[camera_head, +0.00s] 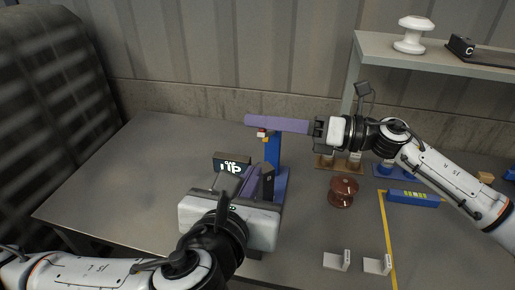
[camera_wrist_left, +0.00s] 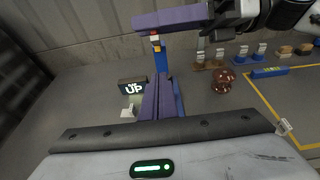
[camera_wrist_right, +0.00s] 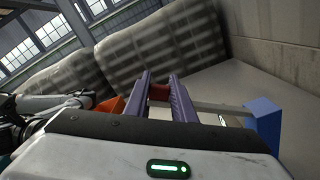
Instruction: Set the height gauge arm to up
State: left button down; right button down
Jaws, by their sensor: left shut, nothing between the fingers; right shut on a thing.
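The height gauge has a blue post (camera_head: 272,151) standing on the table. It also shows in the right wrist view (camera_wrist_right: 264,122), with a grey bar (camera_wrist_right: 224,108) reaching toward my right fingers. My right gripper (camera_head: 250,120) comes in from the right above the post and is shut on a red piece (camera_wrist_right: 159,92), apparently the end of the gauge arm; the fingers hide much of it. A dark sign (camera_head: 232,165) left of the post reads "UP". My left gripper (camera_wrist_left: 160,78) is shut and empty, low in front of the post and beside the sign; the arm's exact angle is unclear.
A brown insulator disc (camera_head: 343,191) and a blue level-like block (camera_head: 412,198) lie to the right. Two small white brackets (camera_head: 337,261) sit near the front. A shelf (camera_head: 440,57) stands at the back right. The table's left side is clear.

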pick_arm(q)
jog(key=shift+w+d+r, duration=0.25)
jog(key=shift+w+r, duration=0.15)
jog(key=shift+w, duration=0.4)
jog(key=shift+w+d+r, duration=0.3)
jog(key=shift+w+r, duration=0.15)
jog(key=shift+w, duration=0.3)
jog(key=shift+w+d+r, duration=0.25)
jog(key=shift+w+r, duration=0.15)
jog(key=shift+w, duration=0.4)
